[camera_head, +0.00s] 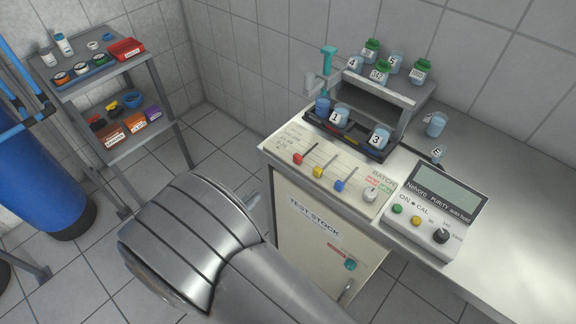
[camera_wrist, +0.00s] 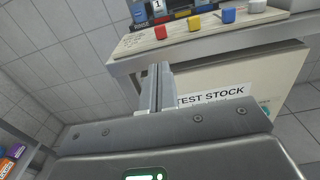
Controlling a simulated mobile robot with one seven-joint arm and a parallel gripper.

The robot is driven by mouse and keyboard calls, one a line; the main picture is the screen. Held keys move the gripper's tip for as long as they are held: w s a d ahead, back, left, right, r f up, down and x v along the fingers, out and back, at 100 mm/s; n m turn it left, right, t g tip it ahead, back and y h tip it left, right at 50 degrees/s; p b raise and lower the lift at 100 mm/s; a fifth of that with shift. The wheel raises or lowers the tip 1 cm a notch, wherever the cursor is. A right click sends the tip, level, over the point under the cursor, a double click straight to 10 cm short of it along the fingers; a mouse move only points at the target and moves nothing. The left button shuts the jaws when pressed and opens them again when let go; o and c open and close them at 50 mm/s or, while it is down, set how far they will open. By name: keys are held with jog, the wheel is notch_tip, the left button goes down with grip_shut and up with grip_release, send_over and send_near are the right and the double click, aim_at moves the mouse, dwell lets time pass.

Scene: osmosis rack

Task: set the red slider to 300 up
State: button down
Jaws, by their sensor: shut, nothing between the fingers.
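The red slider (camera_head: 298,158) is a small red knob at the left of a sloped white panel (camera_head: 350,196), at the near end of its dark slot. It also shows in the wrist view (camera_wrist: 160,32) on the panel's front edge. A yellow slider (camera_head: 318,172) and a blue slider (camera_head: 339,186) stand to its right. My gripper (camera_wrist: 158,72) is shut and empty, below and in front of the panel edge, apart from the red slider. In the head view my arm hides most of the gripper. The scale marks are too small to read.
A rack with numbered jars (camera_head: 341,117) stands behind the panel. A purity meter (camera_head: 432,208) sits to the right on the counter. The cabinet marked TEST STOCK (camera_head: 318,222) is below. A shelf cart (camera_head: 92,73) and a blue tank (camera_head: 40,170) stand left.

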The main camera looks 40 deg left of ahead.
aim_at(295, 160)
jog(key=w, duration=1.4)
jog(key=w, duration=0.4)
jog(key=shift+w, duration=0.4)
jog(key=shift+s, duration=0.15)
jog(key=s, duration=1.3)
jog(key=shift+s, duration=0.4)
jog(key=shift+w, duration=0.1)
